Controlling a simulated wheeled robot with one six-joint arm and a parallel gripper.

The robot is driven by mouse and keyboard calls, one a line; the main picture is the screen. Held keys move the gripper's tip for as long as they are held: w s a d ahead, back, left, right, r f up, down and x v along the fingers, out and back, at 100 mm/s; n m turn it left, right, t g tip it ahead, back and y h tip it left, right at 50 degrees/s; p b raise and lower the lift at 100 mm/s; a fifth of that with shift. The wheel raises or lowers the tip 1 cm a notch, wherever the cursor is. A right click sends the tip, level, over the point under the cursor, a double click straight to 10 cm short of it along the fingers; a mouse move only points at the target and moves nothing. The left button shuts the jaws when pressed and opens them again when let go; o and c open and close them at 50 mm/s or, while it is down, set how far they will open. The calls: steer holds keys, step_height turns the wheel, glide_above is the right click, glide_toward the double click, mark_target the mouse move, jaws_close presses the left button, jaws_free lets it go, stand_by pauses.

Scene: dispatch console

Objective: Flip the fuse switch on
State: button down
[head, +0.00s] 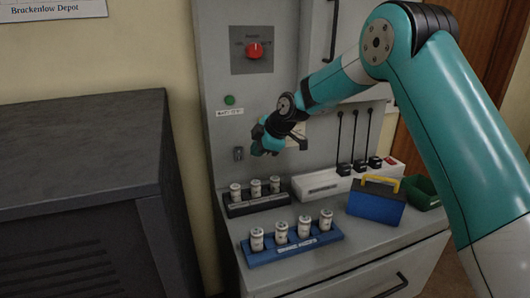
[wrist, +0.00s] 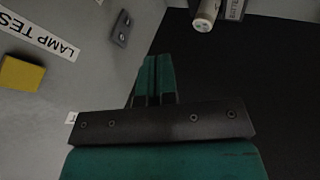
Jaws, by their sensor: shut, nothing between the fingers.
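A small grey toggle switch on a plate (head: 238,153) is on the upright panel, low and left, above the console top. A similar small grey switch plate (wrist: 122,28) shows at the upper left of the wrist view. I cannot read a fuse label on it or tell its lever position. My gripper (head: 258,149) is in front of the panel, just right of the switch and apart from it. In the wrist view its teal fingers (wrist: 156,64) are together with nothing between them, and the switch lies beyond them to the left.
A red knob (head: 254,50) and a green button (head: 230,99) are higher on the panel. A yellow block (wrist: 22,73) is beside a "LAMP TEST" label. White cylinders stand in a black rack (head: 240,210) and a blue rack (head: 292,254) below. A blue box (head: 376,205) stands right.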

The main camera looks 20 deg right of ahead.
steer(key=shift+v, duration=1.4)
steer(key=shift+s+d, duration=0.1)
steer(key=shift+s, duration=0.15)
steer(key=s+a+r+m+g, duration=0.2)
steer(key=s+a+r+m, duration=0.15)
steer(key=s, duration=0.75)
steer(key=s+a+r+m+g, duration=0.15)
steer(key=s+a, duration=0.25)
steer(key=s, duration=0.6)
steer(key=s+f+m+g, duration=0.1)
steer(key=s+m, duration=0.4)
steer(key=s, duration=1.5)
steer(key=shift+s+g, duration=0.25)
steer(key=shift+g, duration=0.4)
